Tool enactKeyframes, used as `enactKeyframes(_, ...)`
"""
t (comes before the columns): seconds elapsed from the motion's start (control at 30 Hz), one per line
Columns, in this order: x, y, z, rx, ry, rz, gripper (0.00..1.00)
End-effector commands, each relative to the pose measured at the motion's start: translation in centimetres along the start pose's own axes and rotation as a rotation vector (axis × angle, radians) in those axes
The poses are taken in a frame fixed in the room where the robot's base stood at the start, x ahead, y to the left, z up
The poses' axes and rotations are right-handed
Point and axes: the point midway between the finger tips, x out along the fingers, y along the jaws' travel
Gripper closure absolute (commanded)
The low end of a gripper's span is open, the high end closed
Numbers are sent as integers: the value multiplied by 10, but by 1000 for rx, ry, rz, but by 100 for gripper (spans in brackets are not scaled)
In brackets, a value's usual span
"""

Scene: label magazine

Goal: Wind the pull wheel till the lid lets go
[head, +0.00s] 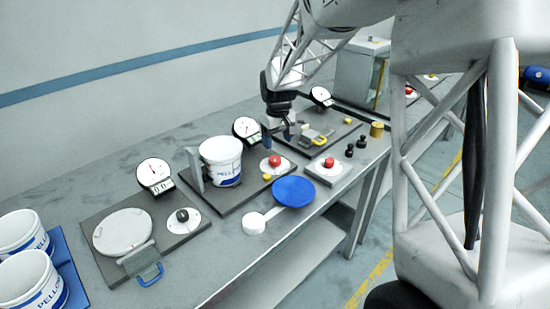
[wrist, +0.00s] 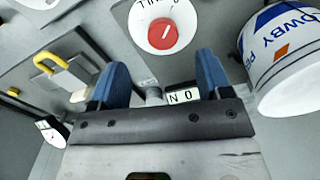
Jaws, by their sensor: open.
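My gripper (head: 290,130) hangs open over the bench, right of the white bucket (head: 222,160). In the wrist view its blue fingers (wrist: 162,80) stand apart, with a small display and a grey round part showing between or beyond them. A red knob on a white disc (head: 275,160) lies nearer the front; a lettered red knob (wrist: 163,33) shows in the wrist view. At the left station lie a flat white round plate (head: 123,231) and a black knob on a white disc (head: 183,215). I cannot tell which part is the pull wheel or which is the lid.
Dial gauges (head: 154,173) stand behind the stations. A yellow handle (head: 322,139) sits right of my gripper. A blue disc (head: 293,191), a second red knob (head: 329,162) and black pegs (head: 350,150) are in front. White buckets (head: 22,232) stand far left.

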Motion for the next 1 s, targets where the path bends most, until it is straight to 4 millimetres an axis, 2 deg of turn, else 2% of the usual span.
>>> enactKeyframes(0.2, 10, -1, -14, -17, -6, -2, 29)
enactKeyframes(0.67, 13, -1, -14, -18, -7, -3, 29)
enactKeyframes(1.0, 40, -1, -14, -18, -9, -3, 29)
